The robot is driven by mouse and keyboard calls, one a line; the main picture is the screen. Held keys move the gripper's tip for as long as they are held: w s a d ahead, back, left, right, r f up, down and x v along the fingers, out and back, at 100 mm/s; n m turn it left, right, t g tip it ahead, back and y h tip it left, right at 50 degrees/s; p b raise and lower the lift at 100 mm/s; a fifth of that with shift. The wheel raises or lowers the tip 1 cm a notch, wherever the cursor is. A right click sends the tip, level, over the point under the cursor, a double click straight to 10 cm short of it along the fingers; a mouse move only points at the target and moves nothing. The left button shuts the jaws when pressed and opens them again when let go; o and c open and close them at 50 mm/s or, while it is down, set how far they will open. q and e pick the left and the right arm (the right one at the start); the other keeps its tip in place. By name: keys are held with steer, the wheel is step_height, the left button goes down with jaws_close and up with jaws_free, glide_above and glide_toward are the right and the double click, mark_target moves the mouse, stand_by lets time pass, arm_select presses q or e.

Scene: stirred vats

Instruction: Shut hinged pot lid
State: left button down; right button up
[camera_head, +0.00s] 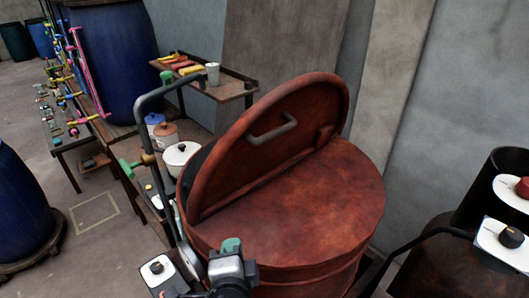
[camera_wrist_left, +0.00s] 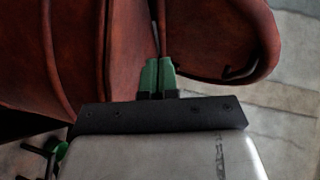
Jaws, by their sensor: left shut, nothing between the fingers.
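The large rust-red pot (camera_head: 330,195) stands at the middle right of the head view. Its hinged lid (camera_head: 300,115) is open and stands tilted up from the pot's top, with a dark bar handle (camera_head: 272,130) on the face toward me. A dark gap shows at the left behind the lid. My left gripper (camera_head: 232,244) is low in front of the pot's near side. In the left wrist view its green fingers (camera_wrist_left: 157,76) are shut and empty, close to rust-red surfaces (camera_wrist_left: 90,50); I cannot tell whether they touch. My right gripper is not in view.
A grey bent pipe (camera_head: 143,120) rises just left of the lid. A bench (camera_head: 215,90) with small pots and coloured items stands behind it. Blue barrels (camera_head: 115,60) are at the left. A dark vat (camera_head: 445,265) with knobs stands close at the right.

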arm_select(q)
steer(key=d+r+m+t+h, duration=0.3)
steer(key=d+r+m+t, duration=0.2)
steer(key=d+r+m, duration=0.4)
steer(key=n+p, duration=0.1)
steer(key=p, duration=0.4)
glide_toward(272, 138)
steer(key=w+d, duration=0.2)
steer(key=shift+w+a+r+t+p, duration=0.15)
steer(key=shift+w+a+p, duration=0.15)
steer(key=shift+w+a, duration=0.25)
steer(key=shift+w+a+r+t+p, duration=0.2)
steer(key=shift+w+a+p, duration=0.1)
steer(key=shift+w, duration=0.3)
steer(key=shift+w+a+r+n+p, duration=0.1)
steer(key=shift+w+a+n+p, duration=0.2)
steer(key=shift+w+a, duration=0.25)
